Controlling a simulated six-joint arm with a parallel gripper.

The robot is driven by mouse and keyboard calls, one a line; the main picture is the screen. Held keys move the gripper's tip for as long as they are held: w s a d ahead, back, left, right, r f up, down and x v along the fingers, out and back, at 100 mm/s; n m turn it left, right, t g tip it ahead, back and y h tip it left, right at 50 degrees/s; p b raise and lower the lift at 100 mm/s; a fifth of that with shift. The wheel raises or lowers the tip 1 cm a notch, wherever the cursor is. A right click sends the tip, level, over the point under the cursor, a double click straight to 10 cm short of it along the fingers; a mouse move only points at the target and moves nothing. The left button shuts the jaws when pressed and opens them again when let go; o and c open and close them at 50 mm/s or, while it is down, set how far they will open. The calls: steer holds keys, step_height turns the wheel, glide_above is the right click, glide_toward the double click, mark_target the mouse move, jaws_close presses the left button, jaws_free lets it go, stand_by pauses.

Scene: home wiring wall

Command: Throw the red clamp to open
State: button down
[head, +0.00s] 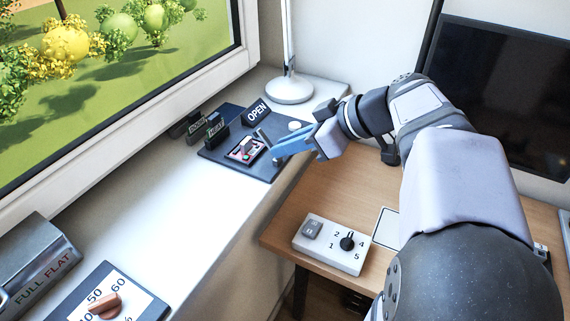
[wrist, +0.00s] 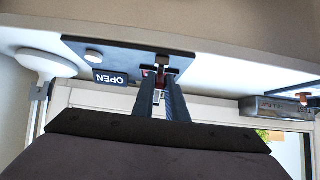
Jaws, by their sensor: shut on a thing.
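A dark panel (head: 215,151) lies on the white sill and carries a small white-framed fixture with the red clamp (head: 243,152). In the wrist view, a reddish part of the clamp (wrist: 149,85) shows at my fingertips. An OPEN sign (head: 257,112) stands at the panel's far edge. My gripper (head: 276,153) has blue fingers reaching left over the panel's right side. In the wrist view, my gripper (wrist: 161,82) is shut on the clamp, and its fingers hide most of it. The exact lever angle cannot be told.
Dark labelled blocks (head: 207,129) stand at the panel's left. A white lamp base (head: 289,89) is behind it. A white switch box with a knob (head: 332,243) sits on the desk below. A dial plate (head: 112,298) and a grey box (head: 35,262) are at front left. The middle sill is clear.

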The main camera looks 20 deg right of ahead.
steer(key=t+y+b, duration=0.1)
steer(key=b, duration=0.4)
steer(key=f+t+y+b, duration=0.1)
steer(key=b, duration=0.4)
steer(key=shift+s+d+f, duration=0.15)
steer(key=shift+s+d, duration=0.2)
steer(key=shift+d, duration=0.05)
steer(key=shift+t+y+b, duration=0.3)
steer(key=shift+b, duration=0.25)
steer(key=c, duration=1.8)
jaws_free()
steer(key=shift+o, duration=0.2)
steer(key=v, duration=0.7)
steer(key=shift+s+d+r, duration=0.1)
steer(key=shift+s+r, duration=0.05)
steer(key=shift+r, duration=0.05)
